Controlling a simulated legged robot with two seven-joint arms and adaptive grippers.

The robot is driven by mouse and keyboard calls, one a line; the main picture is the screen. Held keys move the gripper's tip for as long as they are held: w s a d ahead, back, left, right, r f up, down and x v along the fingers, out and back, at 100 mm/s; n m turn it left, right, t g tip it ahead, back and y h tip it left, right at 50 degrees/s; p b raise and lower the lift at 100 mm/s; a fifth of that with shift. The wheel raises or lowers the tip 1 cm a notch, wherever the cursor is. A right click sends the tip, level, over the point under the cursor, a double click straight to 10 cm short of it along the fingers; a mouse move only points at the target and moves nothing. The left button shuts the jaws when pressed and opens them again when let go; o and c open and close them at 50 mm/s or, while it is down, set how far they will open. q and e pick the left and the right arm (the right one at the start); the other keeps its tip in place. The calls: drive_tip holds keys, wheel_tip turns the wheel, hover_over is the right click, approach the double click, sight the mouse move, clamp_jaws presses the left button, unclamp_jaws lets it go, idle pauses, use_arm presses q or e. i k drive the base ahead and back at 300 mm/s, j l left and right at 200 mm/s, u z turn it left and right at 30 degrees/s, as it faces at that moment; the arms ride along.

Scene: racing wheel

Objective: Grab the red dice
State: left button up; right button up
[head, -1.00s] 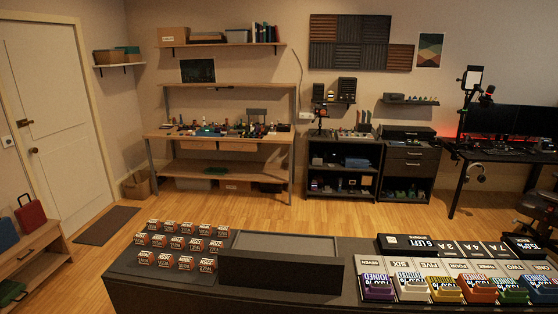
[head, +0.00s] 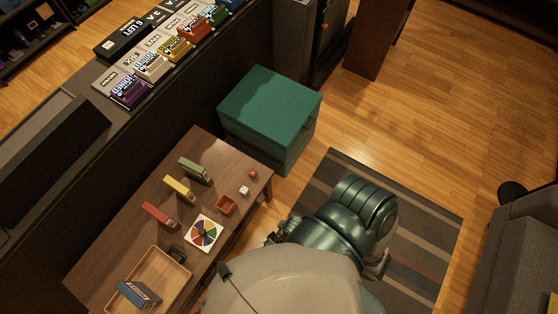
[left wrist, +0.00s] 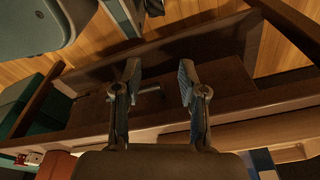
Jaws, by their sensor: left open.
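The red dice (head: 253,174) lies on the wooden table (head: 140,195), near its corner by the green box. A white dice (head: 244,190) lies just beside it. Both dice seem to show small at the lower left of the left wrist view. My left gripper (left wrist: 158,88) is open and empty there, close to the table's edge with the underside of the table in front of it, apart from the dice. In the head view dark hand parts show beside the table's near edge; I cannot tell which arm they belong to, or their opening.
A small orange-red tray (head: 226,204) and a colour spinner (head: 203,233) lie near the dice. Red, yellow and green blocks, a wooden tray (head: 183,271) and a blue box (head: 139,294) share the table. A green storage box (head: 268,105) stands beside the table's end.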

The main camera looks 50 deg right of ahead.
sight(253, 173)
drive_tip(key=k+j+z, duration=0.15)
drive_tip(key=z, duration=0.95)
drive_tip(key=l, duration=0.75)
drive_tip(key=z, duration=0.05)
